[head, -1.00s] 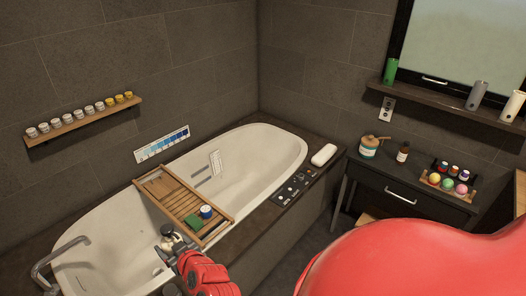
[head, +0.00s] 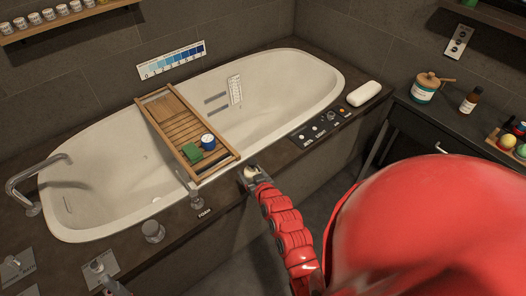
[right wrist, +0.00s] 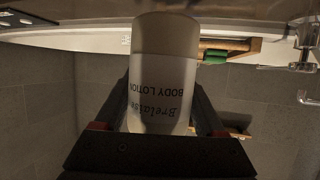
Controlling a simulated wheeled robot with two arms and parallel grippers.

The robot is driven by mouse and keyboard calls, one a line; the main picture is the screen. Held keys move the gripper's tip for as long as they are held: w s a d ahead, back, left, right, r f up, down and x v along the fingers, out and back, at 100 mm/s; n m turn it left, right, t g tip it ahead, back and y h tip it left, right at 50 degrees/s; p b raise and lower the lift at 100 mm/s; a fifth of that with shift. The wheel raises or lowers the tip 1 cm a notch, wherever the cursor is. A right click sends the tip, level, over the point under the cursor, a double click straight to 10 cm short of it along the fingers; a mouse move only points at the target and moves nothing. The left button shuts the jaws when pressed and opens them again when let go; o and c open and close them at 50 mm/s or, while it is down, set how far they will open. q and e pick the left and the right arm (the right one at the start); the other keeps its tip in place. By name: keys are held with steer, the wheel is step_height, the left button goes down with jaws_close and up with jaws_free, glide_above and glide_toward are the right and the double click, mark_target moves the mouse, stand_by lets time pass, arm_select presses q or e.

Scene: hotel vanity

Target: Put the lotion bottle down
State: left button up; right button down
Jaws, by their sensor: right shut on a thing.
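The lotion bottle is a pale cylinder with "BODY LOTION" printed on it and a beige band at its base. It fills the middle of the right wrist view (right wrist: 163,75), which is upside down, so the bottle is about upright. My right gripper (head: 252,175) is shut on it, one dark finger on each side. In the head view only a small pale part of the bottle shows, at the tub's front ledge (head: 225,195), right of the bath tray. The base is close to the ledge; I cannot tell whether it touches. My left gripper is not in view.
A wooden bath tray (head: 168,112) with a green block (head: 191,152) and a blue jar (head: 208,141) spans the tub (head: 265,110). Taps and a knob (head: 153,231) stand on the ledge to the left. A dark control panel (head: 322,127) lies to the right.

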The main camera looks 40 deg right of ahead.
steer(key=w+d+b, duration=0.1)
steer(key=w+d, duration=0.2)
steer(key=w+d+b, duration=0.1)
steer(key=w+d, duration=0.2)
steer(key=d, duration=0.1)
steer(key=w+d+f+b, duration=0.1)
steer(key=w+d, duration=0.2)
steer(key=shift+w+d+f, duration=0.1)
steer(key=shift+w+d, duration=0.1)
steer(key=shift+d, duration=0.1)
steer(key=shift+w+d+b, duration=0.3)
steer(key=shift+w+d, duration=0.1)
steer(key=shift+d, duration=0.05)
step_height(320, 180, down, 4)
steer(key=shift+r+b, duration=0.15)
steer(key=shift+b, duration=0.5)
steer(key=shift+r, duration=0.1)
